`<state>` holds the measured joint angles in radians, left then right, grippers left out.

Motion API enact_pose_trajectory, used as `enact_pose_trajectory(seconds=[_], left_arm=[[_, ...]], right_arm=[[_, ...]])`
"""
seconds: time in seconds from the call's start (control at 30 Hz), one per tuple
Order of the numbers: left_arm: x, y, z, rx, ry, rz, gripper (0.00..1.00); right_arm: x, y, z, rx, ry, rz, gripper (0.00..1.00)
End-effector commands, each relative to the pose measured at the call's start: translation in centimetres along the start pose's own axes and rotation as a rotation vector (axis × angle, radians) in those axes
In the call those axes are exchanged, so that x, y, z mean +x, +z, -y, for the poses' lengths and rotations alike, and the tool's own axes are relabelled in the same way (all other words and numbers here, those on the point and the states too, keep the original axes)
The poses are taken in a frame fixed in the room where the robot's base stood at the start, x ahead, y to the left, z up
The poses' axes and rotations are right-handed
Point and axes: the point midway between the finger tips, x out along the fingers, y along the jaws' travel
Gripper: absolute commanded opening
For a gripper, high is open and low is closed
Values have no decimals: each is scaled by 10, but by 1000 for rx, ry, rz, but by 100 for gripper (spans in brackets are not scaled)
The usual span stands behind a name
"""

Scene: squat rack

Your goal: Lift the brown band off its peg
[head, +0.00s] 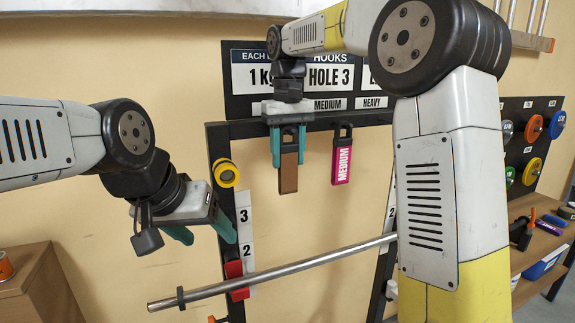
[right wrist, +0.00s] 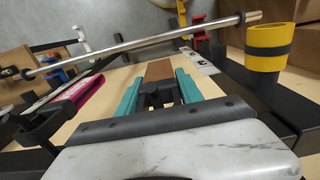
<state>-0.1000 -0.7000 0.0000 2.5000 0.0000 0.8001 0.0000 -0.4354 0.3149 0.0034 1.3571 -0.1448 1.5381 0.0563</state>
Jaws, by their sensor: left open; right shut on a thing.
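The brown band (head: 288,178) hangs below the crossbar under the sign, left of the pink MEDIUM band (head: 342,165). My right gripper (head: 288,148) has its teal fingers on both sides of the brown band's upper part and is shut on it. In the right wrist view the brown band (right wrist: 158,69) shows beyond a dark piece between the fingers. The peg is mostly hidden by my gripper, so I cannot tell whether the band touches it. My left gripper (head: 207,234) is open and empty, left of the rack's left upright.
A metal bar (head: 280,273) crosses the rack's front below the bands. A yellow-and-black roll (head: 226,173) sits on the left upright, also close in the right wrist view (right wrist: 269,46). Weight plates (head: 533,128) hang at the right. A wooden box (head: 35,285) stands lower left.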

Motion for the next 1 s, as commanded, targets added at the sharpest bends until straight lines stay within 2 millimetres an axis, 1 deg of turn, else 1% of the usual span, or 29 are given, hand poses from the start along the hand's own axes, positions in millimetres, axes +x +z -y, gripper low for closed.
enact_pose_trajectory(seconds=[0.6, 1.0], left_arm=[[0, 0, 0, 0, 0, 0, 65], [0, 0, 0, 0, 0, 0, 65]], right_arm=[[-10, 0, 0, 0, 0, -1, 7], [-13, 15, 0, 0, 0, 0, 7]])
